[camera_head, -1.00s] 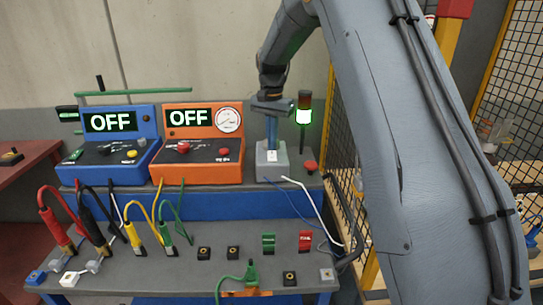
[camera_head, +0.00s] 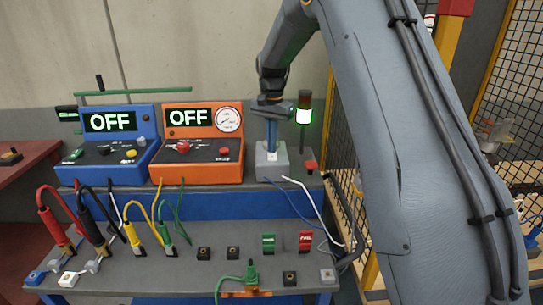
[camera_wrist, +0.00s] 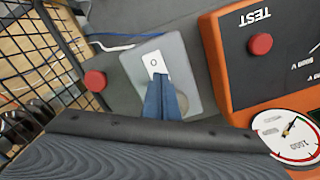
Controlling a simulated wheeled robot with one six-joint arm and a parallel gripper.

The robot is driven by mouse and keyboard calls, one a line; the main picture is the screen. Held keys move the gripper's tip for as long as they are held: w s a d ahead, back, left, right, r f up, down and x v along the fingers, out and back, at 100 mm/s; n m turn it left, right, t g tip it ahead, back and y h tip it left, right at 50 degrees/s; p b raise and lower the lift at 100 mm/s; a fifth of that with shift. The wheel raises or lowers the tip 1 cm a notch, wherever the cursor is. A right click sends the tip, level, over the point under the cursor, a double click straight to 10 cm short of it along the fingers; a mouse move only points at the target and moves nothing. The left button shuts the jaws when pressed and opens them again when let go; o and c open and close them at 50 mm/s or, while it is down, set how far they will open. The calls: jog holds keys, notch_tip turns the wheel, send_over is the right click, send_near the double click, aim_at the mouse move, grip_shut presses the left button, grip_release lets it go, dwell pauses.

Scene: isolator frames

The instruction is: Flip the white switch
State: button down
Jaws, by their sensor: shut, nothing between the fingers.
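The white switch (camera_wrist: 153,63) is a small rocker with an "O" mark at its far end, set in the top of a grey box (camera_wrist: 183,58). In the head view the white switch (camera_head: 272,156) is a small patch on the grey box (camera_head: 265,174), right of the orange unit. My gripper (camera_wrist: 158,82) has its blue fingers shut together and empty. The fingertips are at the near part of the switch and hide that end. In the head view my gripper (camera_head: 271,150) points down over the box. I cannot tell whether the tips press on the switch.
A red button (camera_head: 310,166) is right of the box. The orange unit (camera_head: 200,172) and the blue unit (camera_head: 105,173) both show OFF. A stack light (camera_head: 304,110) glows green behind. Cables and plugs lie on the lower bench (camera_head: 190,275); a mesh fence stands right.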

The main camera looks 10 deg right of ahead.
jog(key=shift+f, duration=0.15)
notch_tip(320, 180, up, 7)
jog(key=p, duration=0.3)
jog(key=shift+p, duration=0.4)
dwell(0.3)
jog(key=s+f+n+b, duration=0.2)
jog(key=s+f, duration=0.2)
jog(key=s, duration=0.7)
jog(key=s+f+n+t+b, duration=0.1)
jog(key=s+f+n+b, duration=0.2)
jog(key=s, duration=0.8)
jog(key=s+f+n+b, duration=0.2)
jog(key=s+f, duration=0.5)
jog(key=s, duration=0.4)
jog(key=shift+a+f+n, duration=0.15)
jog(key=shift+n, duration=0.45)
